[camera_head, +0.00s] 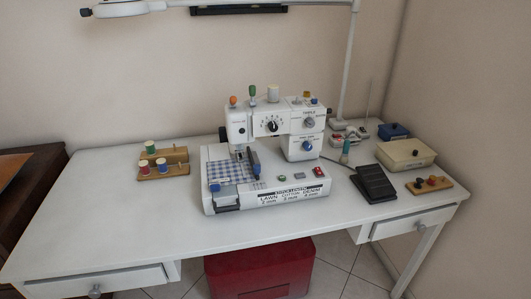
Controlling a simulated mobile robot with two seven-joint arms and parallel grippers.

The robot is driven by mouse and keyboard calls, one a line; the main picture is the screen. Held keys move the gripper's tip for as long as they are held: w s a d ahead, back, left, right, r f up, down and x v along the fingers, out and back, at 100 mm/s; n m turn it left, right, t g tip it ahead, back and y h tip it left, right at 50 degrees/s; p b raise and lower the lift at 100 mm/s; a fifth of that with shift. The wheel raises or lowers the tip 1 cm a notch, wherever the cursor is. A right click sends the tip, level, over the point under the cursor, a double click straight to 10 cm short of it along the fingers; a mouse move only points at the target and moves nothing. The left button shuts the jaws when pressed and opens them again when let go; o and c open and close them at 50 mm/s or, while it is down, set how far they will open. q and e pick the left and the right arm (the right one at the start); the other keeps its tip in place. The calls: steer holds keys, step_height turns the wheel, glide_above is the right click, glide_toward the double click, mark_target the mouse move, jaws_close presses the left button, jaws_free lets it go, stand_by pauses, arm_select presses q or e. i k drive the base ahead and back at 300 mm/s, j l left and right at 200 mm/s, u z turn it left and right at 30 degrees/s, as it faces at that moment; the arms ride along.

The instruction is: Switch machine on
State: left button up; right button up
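A white sewing machine (238,128) stands on a white desk (110,215), near its middle. A small red switch (318,171) sits at the right of its base top; I cannot tell its position. A green button (281,178) and a grey one (299,176) lie to its left. The machine has a black dial (272,127), a grey dial (309,123) and a blue knob (307,146). Checked cloth (222,172) lies under the needle area. The front label reads lawn, cotton and denim. Neither gripper shows in the head view.
Thread spools on wooden stands (163,168) are at the left. A black foot pedal (373,184), a cream box (406,154), a blue box (393,131) and a wooden tray (429,186) are at the right. A lamp (125,8) hangs above. A red box (260,271) is under the desk.

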mark_target(317, 169)
steer(key=z, duration=1.7)
steer(key=i+j, duration=0.1)
steer(key=j, duration=0.9)
steer(key=i+j, duration=0.1)
steer(key=i, duration=0.1)
